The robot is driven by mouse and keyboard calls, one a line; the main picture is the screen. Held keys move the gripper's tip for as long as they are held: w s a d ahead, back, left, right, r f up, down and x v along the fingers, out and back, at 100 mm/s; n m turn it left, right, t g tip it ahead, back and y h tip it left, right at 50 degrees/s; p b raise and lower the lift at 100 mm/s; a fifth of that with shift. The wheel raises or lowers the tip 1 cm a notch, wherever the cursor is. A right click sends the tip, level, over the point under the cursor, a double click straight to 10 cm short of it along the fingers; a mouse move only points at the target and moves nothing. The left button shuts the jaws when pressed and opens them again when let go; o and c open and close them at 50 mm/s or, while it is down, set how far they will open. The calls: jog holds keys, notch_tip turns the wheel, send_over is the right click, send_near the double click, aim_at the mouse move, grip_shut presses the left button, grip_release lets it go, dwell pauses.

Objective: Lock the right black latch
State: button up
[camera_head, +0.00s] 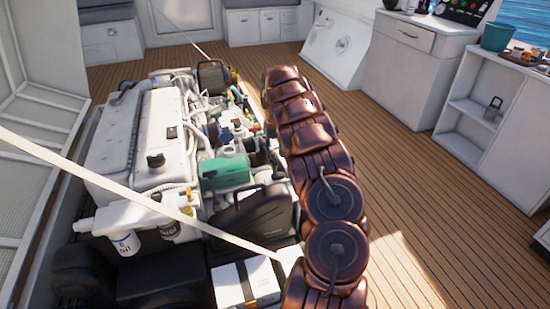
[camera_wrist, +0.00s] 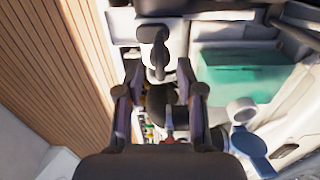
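My gripper (camera_wrist: 160,80) shows in the wrist view with its two dark fingers spread apart. It points down toward the engine area, and nothing is clearly held between the fingers. A black rounded part with a narrow tail (camera_wrist: 154,40) lies on a white surface just beyond the fingertips. It may be a latch, but I cannot tell for sure. A dark round part and a small reddish part show between the fingers, partly covered by them. In the head view my arm runs along the right side of the engine (camera_head: 140,125) and my gripper is hidden. No latch can be made out there.
Pale straps (camera_head: 110,178) cross above the engine. A green box (camera_head: 225,172) sits on its right side; a green block (camera_wrist: 240,75) shows in the wrist view. White cabinets (camera_head: 410,75) stand at the back right. The wooden deck (camera_head: 440,235) at right is clear.

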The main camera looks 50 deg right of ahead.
jog(key=shift+f, duration=1.05)
grip_shut()
